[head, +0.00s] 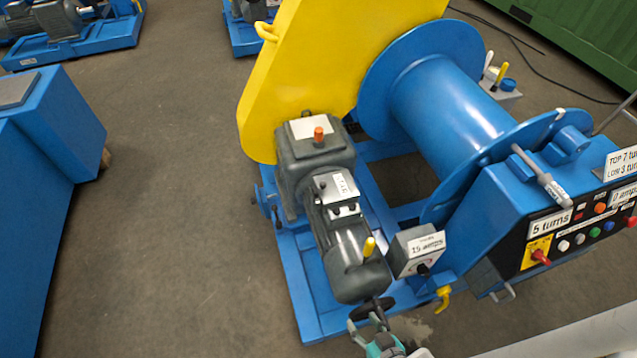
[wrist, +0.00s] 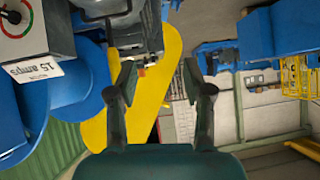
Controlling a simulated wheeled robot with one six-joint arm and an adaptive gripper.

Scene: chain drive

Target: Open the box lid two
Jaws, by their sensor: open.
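A grey motor (head: 340,245) lies on the blue machine frame and carries a small grey box with a labelled lid (head: 338,187) on top, which looks shut. A grey box marked 15 amps (head: 415,250) stands right of the motor; it also shows at the upper left of the wrist view (wrist: 35,50). I cannot tell which lid is number two. My gripper (head: 368,325) is at the bottom of the head view, just below the motor's near end. In the wrist view my gripper (wrist: 158,80) is open, with nothing between its fingers.
A yellow guard (head: 325,60) and a blue drum (head: 450,100) stand behind the motor. A blue control cabinet (head: 510,205) with buttons is at the right. A blue block (head: 40,150) is at the left, with bare floor (head: 170,200) between.

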